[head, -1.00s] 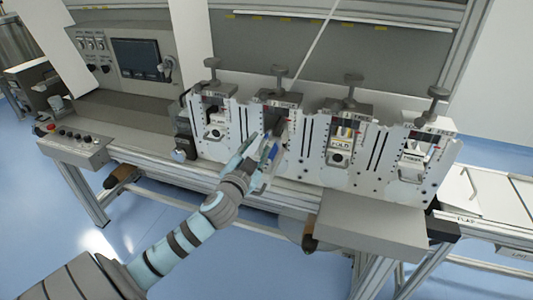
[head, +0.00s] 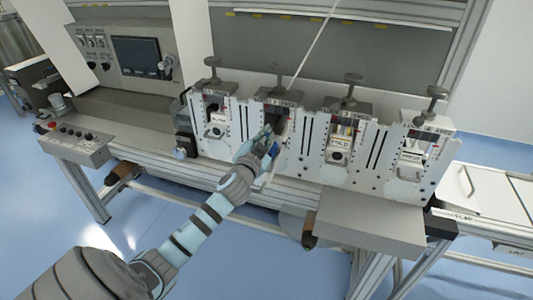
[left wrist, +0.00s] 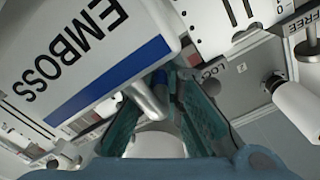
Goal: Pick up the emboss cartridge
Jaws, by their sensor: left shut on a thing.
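The emboss cartridge (left wrist: 85,50) fills the upper left of the left wrist view. It is a white block with the black word EMBOSS and a blue stripe. A pale rounded handle (left wrist: 147,105) sticks out from it towards my fingers. My left gripper (left wrist: 168,92) is shut on the cartridge at this handle; its teal fingers partly hide the grip. In the head view, my left gripper (head: 263,142) is in front of the second station from the left. Only a blue and white part of the cartridge (head: 275,149) shows beside the fingers. My right gripper is not in view.
The second station's slot (head: 277,113) looks dark. The stations beside it hold white labelled units, including one marked FOLD (head: 339,145). Knobs stand above the stations. A grey box (head: 370,222) juts out at the lower right, and a control panel (head: 75,142) is at left.

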